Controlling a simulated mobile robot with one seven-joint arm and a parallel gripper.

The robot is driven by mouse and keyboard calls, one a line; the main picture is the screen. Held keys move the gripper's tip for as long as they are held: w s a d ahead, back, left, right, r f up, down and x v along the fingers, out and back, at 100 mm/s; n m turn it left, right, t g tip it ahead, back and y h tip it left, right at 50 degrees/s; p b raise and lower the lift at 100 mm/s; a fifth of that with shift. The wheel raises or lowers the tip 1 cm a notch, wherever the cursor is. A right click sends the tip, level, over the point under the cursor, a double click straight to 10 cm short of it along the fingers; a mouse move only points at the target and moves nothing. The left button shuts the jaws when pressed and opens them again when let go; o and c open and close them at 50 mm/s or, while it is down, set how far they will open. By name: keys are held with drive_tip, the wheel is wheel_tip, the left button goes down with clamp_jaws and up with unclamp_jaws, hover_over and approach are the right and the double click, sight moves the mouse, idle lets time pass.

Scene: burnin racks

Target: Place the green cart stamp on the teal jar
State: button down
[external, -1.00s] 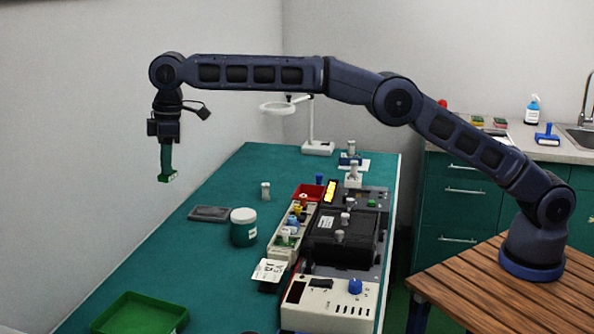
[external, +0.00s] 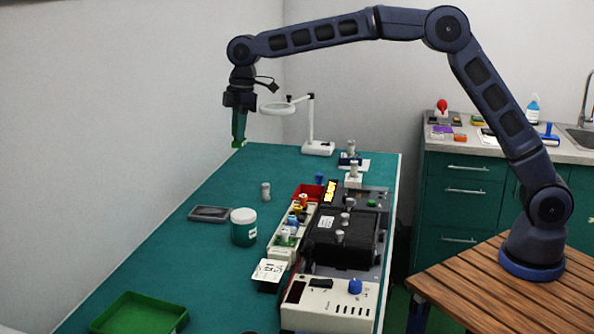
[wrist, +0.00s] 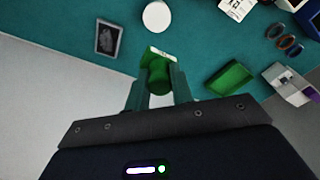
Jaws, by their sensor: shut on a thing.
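My gripper (external: 239,112) is shut on the green cart stamp (external: 239,142). It holds the stamp upright, high above the far part of the green bench. The stamp also shows between the fingers in the wrist view (wrist: 157,74). The teal jar (external: 243,233) has a white lid and stands upright on the bench, below and apart from the stamp. In the wrist view a round white lid (wrist: 157,16), seen from above, lies at the top, beyond the stamp. The jar's body is hardly visible there.
A dark grey pad (external: 209,213) lies left of the jar. A green tray (external: 140,314) is at the front. A white magnifier lamp (external: 317,147) stands at the back. Racks and a black device (external: 340,238) fill the right side.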

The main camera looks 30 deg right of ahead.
wheel_tip(320, 180, down, 20)
drive_tip(key=shift+d+r, duration=0.1)
drive_tip(key=shift+d, duration=0.05)
idle(0.5)
drive_tip(key=shift+f, duration=0.25)
drive_tip(key=c, duration=1.2)
unclamp_jaws()
drive_tip(key=shift+r, duration=0.1)
wheel_tip(320, 180, up, 12)
drive_tip(key=d, duration=0.1)
drive_tip(key=shift+d, duration=0.2)
drive_tip(key=shift+r, duration=0.1)
